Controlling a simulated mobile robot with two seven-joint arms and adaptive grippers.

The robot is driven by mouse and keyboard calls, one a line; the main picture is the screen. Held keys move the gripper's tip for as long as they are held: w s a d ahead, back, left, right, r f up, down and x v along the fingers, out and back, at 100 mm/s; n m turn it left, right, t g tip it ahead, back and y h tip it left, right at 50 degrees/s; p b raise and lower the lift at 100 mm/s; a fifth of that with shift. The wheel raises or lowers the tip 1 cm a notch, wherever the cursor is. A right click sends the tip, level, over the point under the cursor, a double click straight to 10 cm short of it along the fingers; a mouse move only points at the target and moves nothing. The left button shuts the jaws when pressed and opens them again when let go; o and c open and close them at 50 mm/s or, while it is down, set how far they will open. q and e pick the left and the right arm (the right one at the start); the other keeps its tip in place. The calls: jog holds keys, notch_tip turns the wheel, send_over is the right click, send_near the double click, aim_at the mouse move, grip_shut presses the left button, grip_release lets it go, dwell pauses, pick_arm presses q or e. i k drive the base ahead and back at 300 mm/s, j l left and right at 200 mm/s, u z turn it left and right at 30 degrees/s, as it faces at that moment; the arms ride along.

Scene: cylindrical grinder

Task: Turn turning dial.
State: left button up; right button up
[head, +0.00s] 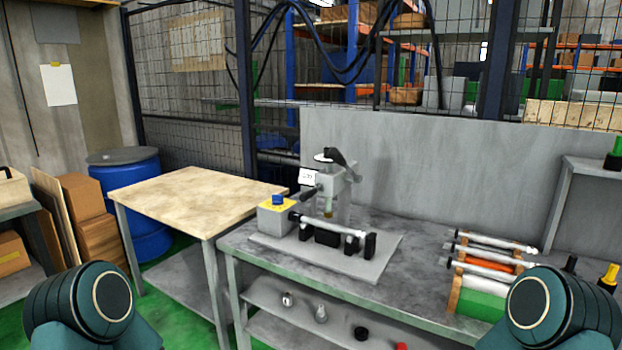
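The small cylindrical grinder (335,205) stands on a grey plate on the metal workbench. On its left end is a grey box with a yellow top (270,207) and a blue knob (278,199). A white round disc (324,156) with a black handle (342,158) sits at the top of its column. A small white display (308,177) is beside the column. I cannot tell for sure which part is the turning dial. A light metal cylinder (325,227) lies across the front of the grinder. Neither of my grippers is in view; only teal links of my arms show at the lower corners.
A rack with several metal rods (497,240) stands on the right of the workbench (425,270). A bare wood-topped table (185,190) stands to the left. A grey panel (420,165) rises behind the grinder. A lower shelf (300,310) holds small parts.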

aim_at(277, 200)
jog(key=j+z, duration=0.5)
jog(key=j, duration=1.35)
jog(key=i+l+z, duration=0.15)
jog(key=i, duration=0.2)
jog(key=i+z, duration=0.2)
jog(key=i, duration=0.2)
